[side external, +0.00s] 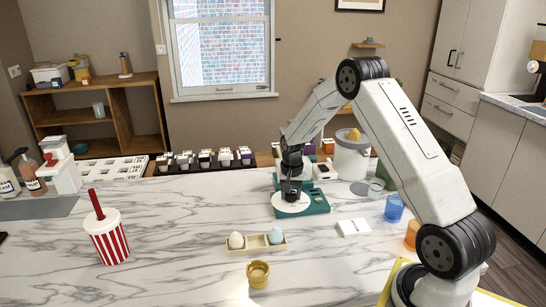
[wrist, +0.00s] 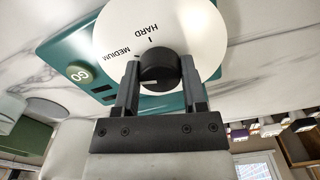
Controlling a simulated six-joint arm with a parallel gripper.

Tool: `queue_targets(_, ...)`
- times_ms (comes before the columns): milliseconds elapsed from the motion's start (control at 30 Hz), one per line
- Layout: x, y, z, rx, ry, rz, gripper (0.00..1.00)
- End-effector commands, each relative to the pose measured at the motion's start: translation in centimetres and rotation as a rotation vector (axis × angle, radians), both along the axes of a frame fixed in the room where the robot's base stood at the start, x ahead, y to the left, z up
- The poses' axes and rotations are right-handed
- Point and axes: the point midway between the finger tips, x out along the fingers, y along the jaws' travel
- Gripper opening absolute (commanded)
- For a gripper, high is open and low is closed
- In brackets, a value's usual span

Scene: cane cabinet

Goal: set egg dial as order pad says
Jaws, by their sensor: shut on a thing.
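The teal egg cooker (side external: 318,204) stands on the counter's far side, with a white dial plate (wrist: 115,28) on top. The plate reads MEDIUM and HARD, with a short tick beside HARD; other marks are out of view. My gripper (side external: 291,188) points down over the plate. In the wrist view my gripper (wrist: 160,70) is shut on the dark round knob (wrist: 158,62) at the plate's centre. A GO button (wrist: 80,74) is on the teal body. A small white pad-like thing (side external: 354,228) lies right of the cooker; its writing is unreadable.
A wooden tray (side external: 257,248) holds a white egg (side external: 236,240) and a blue egg (side external: 276,236). A yellow cup (side external: 258,274) stands in front. A striped cup (side external: 108,238) is at left. Blue (side external: 394,208) and orange (side external: 411,236) cups stand near my arm. The left-middle counter is clear.

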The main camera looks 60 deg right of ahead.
Motion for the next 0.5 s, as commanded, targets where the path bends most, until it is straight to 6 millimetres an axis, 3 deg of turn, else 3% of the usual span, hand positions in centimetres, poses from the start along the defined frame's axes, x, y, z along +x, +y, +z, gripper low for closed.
queue_targets(500,0.03,-0.02,0.06,0.0,-0.001,-0.097,0.0)
